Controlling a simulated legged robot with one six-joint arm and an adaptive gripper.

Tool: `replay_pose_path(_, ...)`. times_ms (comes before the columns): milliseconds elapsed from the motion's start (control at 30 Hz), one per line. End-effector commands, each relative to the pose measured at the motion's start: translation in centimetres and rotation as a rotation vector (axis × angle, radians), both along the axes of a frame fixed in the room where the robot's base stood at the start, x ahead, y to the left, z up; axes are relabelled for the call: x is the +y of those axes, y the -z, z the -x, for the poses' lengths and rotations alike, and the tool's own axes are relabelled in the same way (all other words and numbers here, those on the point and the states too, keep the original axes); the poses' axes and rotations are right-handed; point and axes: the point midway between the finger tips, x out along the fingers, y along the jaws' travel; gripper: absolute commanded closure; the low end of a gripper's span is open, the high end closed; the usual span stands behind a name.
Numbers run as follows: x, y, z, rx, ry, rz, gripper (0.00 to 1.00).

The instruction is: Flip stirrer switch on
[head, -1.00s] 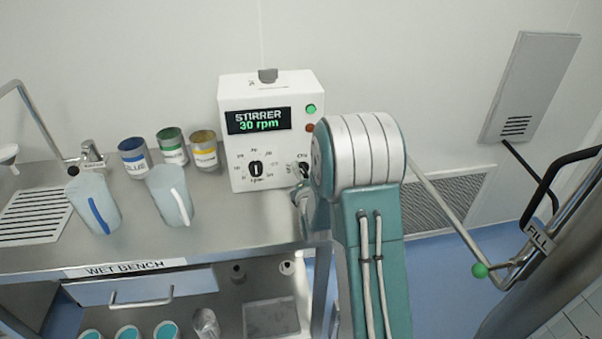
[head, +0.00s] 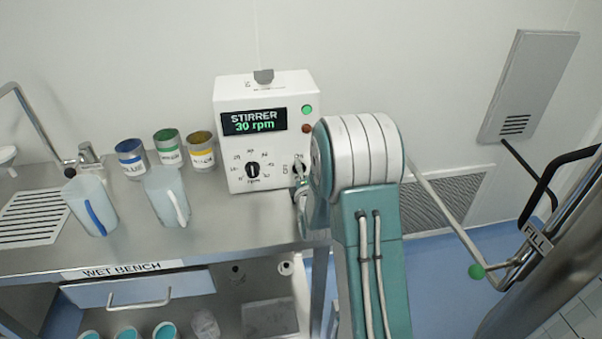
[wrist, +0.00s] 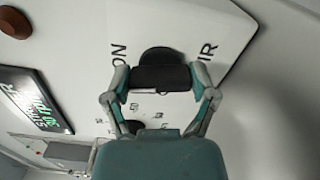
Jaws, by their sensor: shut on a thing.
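The white stirrer box (head: 228,175) stands on the bench at the wall; its display (head: 254,121) reads "STIRRER 30 rpm". Its black switch knob (wrist: 160,56) fills the middle of the wrist view, with the letters "ON" on its left and "IR" on its right. My gripper (wrist: 160,78) has its two fingers at either side of the knob and is shut on it. In the head view my gripper (head: 301,178) is at the box's lower right corner, partly hidden by my arm. A speed dial (head: 253,170) sits left of the switch.
A green lamp (head: 306,109) and a reddish button (head: 306,127) are on the box's right. Blue (head: 131,158), green (head: 168,147) and yellow (head: 201,150) cans and two jugs stand left on the bench. A vent (head: 448,200) is low on the wall at right.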

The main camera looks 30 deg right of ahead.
Motion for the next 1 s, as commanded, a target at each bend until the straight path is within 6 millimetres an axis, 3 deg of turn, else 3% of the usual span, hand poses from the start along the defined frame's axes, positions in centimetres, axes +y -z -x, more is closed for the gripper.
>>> replay_pose_path(300,0.16,0.52,0.11,-0.052,-0.002,-0.235,0.73)
replay_pose_path(667,0.17,0.62,0.15,-0.056,-0.002,-0.261,0.73)
replay_pose_path(700,0.18,0.63,0.14,-0.056,-0.002,-0.26,0.21)
replay_pose_path(767,0.17,0.63,0.15,-0.056,-0.002,-0.26,0.0)
replay_pose_path(1000,0.08,0.37,0.09,-0.063,0.0,-0.257,0.0)
